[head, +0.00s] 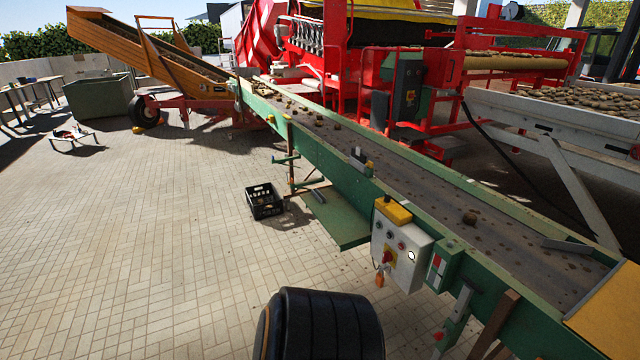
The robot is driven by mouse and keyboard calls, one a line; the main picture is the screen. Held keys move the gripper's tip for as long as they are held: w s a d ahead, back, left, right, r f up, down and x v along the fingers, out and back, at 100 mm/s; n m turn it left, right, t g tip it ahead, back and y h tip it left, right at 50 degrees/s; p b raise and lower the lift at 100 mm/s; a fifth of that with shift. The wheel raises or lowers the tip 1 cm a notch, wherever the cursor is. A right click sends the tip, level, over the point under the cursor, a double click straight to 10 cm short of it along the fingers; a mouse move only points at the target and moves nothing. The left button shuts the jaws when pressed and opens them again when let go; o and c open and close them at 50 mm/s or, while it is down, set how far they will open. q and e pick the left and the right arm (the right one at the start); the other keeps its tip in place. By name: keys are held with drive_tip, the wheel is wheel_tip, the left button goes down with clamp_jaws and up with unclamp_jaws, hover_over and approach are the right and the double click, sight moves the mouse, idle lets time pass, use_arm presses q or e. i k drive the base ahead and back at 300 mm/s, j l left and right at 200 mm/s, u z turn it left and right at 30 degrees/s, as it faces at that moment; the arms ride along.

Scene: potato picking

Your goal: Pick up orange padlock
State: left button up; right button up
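A small orange padlock (379,280) hangs at the lower left of a light grey control box (401,250), just below a red knob. The box has a yellow top and sits on the side of a green conveyor (344,195). The padlock is small in the head view and its finer details cannot be made out. Neither my left nor my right gripper shows in this view.
A black ribbed round object, like a wide tyre (328,325), stands at the bottom edge. A black crate (264,201) lies on the paved floor (150,250) beside a green ledge (338,219). A few potatoes lie on the belt.

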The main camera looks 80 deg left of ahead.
sight(380, 277)
drive_tip(key=u, duration=2.15)
drive_tip(key=i+j+z, duration=0.15)
drive_tip(key=j, duration=0.3)
drive_tip(key=i+j+z, duration=0.1)
drive_tip(key=i+j, duration=0.25)
drive_tip(key=j, duration=0.2)
drive_tip(key=i+j+z, duration=0.15)
drive_tip(key=j, duration=0.35)
drive_tip(key=i+j+z, duration=0.1)
drive_tip(key=i+j, duration=0.15)
drive_tip(key=j, duration=0.3)
drive_tip(key=i+j+z, duration=0.15)
drive_tip(key=j, duration=0.4)
drive_tip(key=i+j+z, duration=0.15)
drive_tip(key=j, duration=0.4)
drive_tip(key=i+j+z, duration=0.1)
drive_tip(key=j, duration=0.5)
drive_tip(key=j+z, duration=0.15)
drive_tip(key=j, duration=0.4)
drive_tip(key=i, duration=0.05)
